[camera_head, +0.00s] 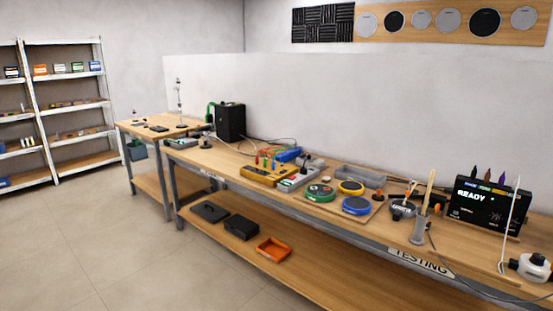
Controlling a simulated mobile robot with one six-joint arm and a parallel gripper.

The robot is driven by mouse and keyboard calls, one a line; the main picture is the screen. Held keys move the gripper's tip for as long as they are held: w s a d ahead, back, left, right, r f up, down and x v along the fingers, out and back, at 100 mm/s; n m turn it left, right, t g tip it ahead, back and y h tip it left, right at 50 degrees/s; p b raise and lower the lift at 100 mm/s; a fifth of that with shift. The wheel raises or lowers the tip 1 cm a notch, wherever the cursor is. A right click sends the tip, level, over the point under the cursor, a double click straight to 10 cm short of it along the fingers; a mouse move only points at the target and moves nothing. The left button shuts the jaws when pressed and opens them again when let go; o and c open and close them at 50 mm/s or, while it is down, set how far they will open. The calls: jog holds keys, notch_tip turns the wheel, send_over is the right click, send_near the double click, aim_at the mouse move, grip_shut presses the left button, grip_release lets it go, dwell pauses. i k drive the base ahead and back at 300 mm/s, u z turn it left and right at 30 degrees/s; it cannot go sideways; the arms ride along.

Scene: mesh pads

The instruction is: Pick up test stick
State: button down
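A pale wooden stick (430,186) stands upright, leaning slightly, in a grey cylindrical holder (419,231) near the front edge of the workbench, right of centre. It looks like the test stick. Its lower end is hidden inside the holder. The holder stands just left of a black box (482,207) whose screen reads READY.
The long wooden workbench (233,158) carries round green, yellow and blue pads (356,206), a yellow box (265,176), cables and a black headset-like item (402,207). A white rounded device (530,266) sits at the right edge. The floor (120,240) in front is clear.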

aim_at(425, 207)
jog(key=z, duration=0.05)
jog(key=k, duration=0.65)
jog(key=z, duration=0.6)
jog(key=i, duration=0.7)
jog(key=z, duration=0.35)
jog(key=i, duration=1.55)
jog(key=u, duration=0.65)
